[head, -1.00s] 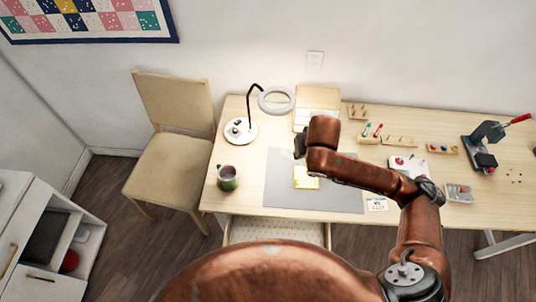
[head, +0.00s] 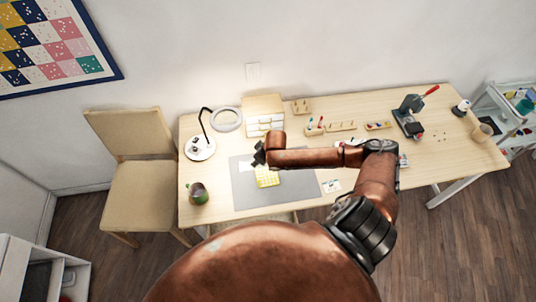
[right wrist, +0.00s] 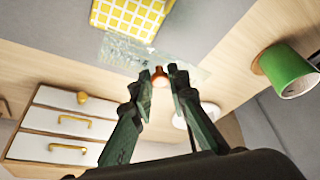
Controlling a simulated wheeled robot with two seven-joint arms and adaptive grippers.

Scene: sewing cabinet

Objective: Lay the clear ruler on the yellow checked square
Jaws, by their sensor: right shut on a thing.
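The yellow checked square (head: 267,177) lies flat on the grey mat (head: 243,196). My right gripper (head: 259,156) is over the mat, just behind and left of the square in the head view. In the right wrist view its fingers (right wrist: 160,78) are shut on a small copper-coloured knob on the clear ruler (right wrist: 140,54). The see-through ruler is close along one edge of the square (right wrist: 133,15); I cannot tell whether it overlaps it or how high it is. My left gripper is not in view.
A green mug (head: 198,193) stands left of the mat. A magnifier lamp (head: 201,148) and a small drawer box (head: 263,103) stand behind. Pin racks and a press (head: 408,116) are to the right. A chair (head: 134,180) is at the left.

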